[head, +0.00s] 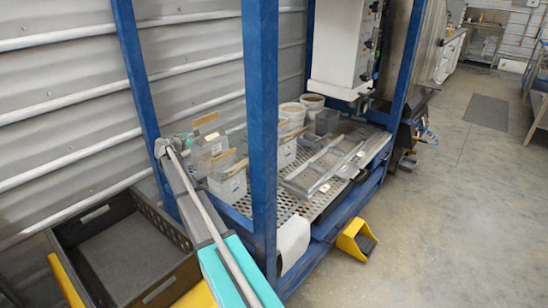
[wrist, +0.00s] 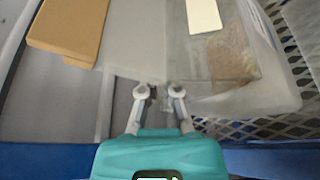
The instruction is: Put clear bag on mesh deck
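In the wrist view a clear bag (wrist: 232,62) with brown stuff in its lower part and a pale label lies just beyond and right of my gripper (wrist: 158,92). My two fingertips stand apart, with no object clearly held between them. Clear film reaches up close to the fingertips; I cannot tell whether they touch it. In the head view my gripper (head: 178,140) is at the left edge of the mesh deck (head: 283,206), left of clear items with tan strips. Which of these is the bag is hard to tell there.
A tan block (wrist: 70,25) is at upper left in the wrist view. Blue posts (head: 262,130) frame the deck. White buckets (head: 293,112) and a grey metal frame (head: 325,165) stand on it. A black crate (head: 115,250) is at lower left.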

